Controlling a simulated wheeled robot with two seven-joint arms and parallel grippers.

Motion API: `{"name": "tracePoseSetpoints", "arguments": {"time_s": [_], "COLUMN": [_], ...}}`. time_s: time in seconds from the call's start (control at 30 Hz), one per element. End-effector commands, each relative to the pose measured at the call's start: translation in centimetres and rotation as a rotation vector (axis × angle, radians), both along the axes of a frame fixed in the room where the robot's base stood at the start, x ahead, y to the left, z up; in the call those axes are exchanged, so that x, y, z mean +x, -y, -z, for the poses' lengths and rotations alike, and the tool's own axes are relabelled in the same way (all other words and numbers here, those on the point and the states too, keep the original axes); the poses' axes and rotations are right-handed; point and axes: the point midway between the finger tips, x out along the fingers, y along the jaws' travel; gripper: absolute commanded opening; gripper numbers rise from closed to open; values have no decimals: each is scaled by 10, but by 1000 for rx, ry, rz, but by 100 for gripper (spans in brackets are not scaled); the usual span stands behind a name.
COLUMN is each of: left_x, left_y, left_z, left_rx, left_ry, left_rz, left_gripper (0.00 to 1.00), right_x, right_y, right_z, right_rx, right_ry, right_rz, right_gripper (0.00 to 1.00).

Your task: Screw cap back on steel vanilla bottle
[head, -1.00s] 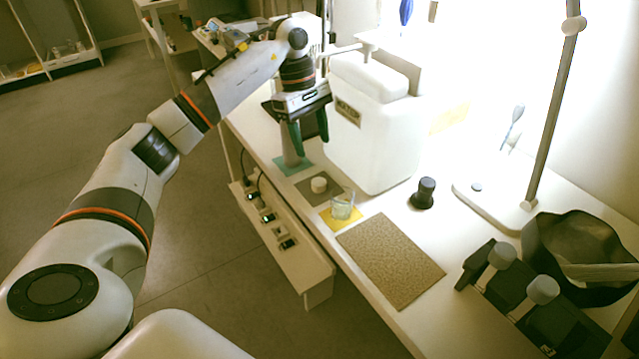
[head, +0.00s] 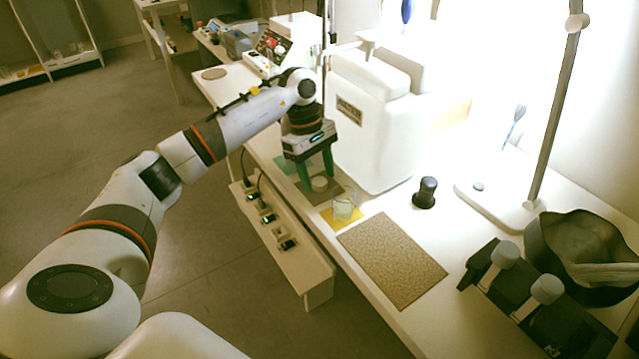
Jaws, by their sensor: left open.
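A small white round cap (head: 319,184) lies on a grey-brown square mat (head: 331,196) near the bench's left edge. My left gripper (head: 318,177), with green fingers, points down just over this cap. Its fingers are open, and the fingertips are close to the cap; I cannot tell whether they touch it. A teal mat (head: 284,163) lies just behind. The steel bottle is not clearly visible; my gripper covers the area where it stood in the earlier view. My right gripper is out of the picture.
A glass beaker (head: 343,209) stands on a yellow mat close to the cap. A large white container (head: 372,150) rises right of my gripper. A brown textured mat (head: 392,262), a dark knobbed object (head: 425,193) and a dark rack (head: 484,268) occupy the bench farther right.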

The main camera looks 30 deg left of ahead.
Motion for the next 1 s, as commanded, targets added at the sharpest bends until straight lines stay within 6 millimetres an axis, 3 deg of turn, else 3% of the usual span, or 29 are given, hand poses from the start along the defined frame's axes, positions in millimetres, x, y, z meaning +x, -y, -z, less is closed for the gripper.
{"name": "tracePoseSetpoints", "arguments": {"time_s": [0.1, 0.43, 0.73, 1.0], "left_x": [0, 0, 0, 0], "left_y": [2, 2, 2, 2], "left_z": [8, 8, 8, 8], "left_rx": [0, 0, 0, 0], "left_ry": [1, 2, 1, 1], "left_rz": [0, -1, 0, 0], "left_gripper": [56, 56, 9, 8], "right_x": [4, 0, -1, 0], "right_y": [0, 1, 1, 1], "right_z": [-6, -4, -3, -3], "right_rx": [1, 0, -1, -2], "right_ry": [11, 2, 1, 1], "right_rz": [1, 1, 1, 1], "right_gripper": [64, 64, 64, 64]}}
